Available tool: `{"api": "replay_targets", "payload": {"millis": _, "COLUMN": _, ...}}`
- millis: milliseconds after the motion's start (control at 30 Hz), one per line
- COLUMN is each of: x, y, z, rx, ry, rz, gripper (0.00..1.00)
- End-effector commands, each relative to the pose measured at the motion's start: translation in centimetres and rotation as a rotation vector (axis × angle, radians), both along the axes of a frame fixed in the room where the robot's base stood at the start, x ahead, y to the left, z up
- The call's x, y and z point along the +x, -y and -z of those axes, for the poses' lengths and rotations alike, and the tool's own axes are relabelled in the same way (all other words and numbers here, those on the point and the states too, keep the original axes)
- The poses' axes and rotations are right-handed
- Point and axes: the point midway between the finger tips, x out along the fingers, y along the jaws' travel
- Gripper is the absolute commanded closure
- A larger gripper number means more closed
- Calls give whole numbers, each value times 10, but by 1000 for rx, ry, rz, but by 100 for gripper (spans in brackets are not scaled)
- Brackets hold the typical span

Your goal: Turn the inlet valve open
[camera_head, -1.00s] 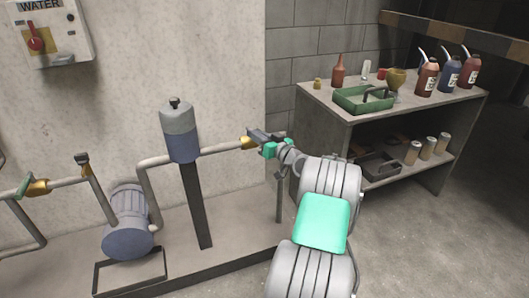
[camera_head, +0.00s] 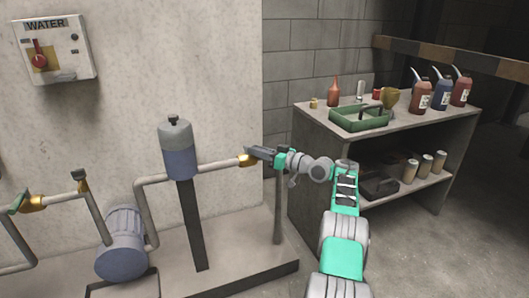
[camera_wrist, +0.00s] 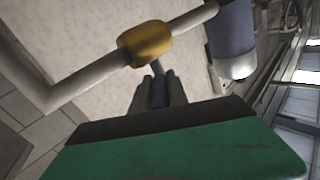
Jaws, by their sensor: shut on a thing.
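A brass valve body (camera_head: 247,160) sits at the right end of the pipe that runs from the blue-grey cylinder. It also shows in the wrist view (camera_wrist: 145,43). My gripper (camera_head: 262,152) is at this valve, just to its right in the head view. In the wrist view my gripper (camera_wrist: 160,85) is shut on the valve's handle, a thin piece between the fingers, mostly hidden by them. A second brass valve (camera_head: 32,203) with a green handle (camera_head: 18,201) is at the far left, away from my gripper. No label shows which valve is the inlet.
The cylinder (camera_head: 177,150) stands on a dark post beside the pump (camera_head: 122,243). A WATER box (camera_head: 55,48) hangs on the wall. A shelf unit (camera_head: 300,120) with a green tray (camera_head: 345,125) and bottles stands right. A thin post (camera_head: 279,215) is below my gripper.

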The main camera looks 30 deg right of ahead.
Motion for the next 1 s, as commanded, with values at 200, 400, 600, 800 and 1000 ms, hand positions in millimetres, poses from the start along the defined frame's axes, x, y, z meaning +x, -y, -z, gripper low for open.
{"api": "replay_targets", "payload": {"millis": 200, "x": 2, "y": -4, "z": 1, "rx": 2, "ry": -1, "rz": -13, "gripper": 100}}
{"api": "replay_targets", "payload": {"millis": 400, "x": 3, "y": -4, "z": 0, "rx": 1, "ry": 0, "rz": -13, "gripper": 100}}
{"api": "replay_targets", "payload": {"millis": 600, "x": 2, "y": -4, "z": 0, "rx": 2, "ry": 1, "rz": -13, "gripper": 71}}
{"api": "replay_targets", "payload": {"millis": 800, "x": 2, "y": -2, "z": 0, "rx": 0, "ry": 1, "rz": -10, "gripper": 59}}
{"api": "replay_targets", "payload": {"millis": 1000, "x": 1, "y": -2, "z": 0, "rx": 0, "ry": 1, "rz": -10, "gripper": 59}}
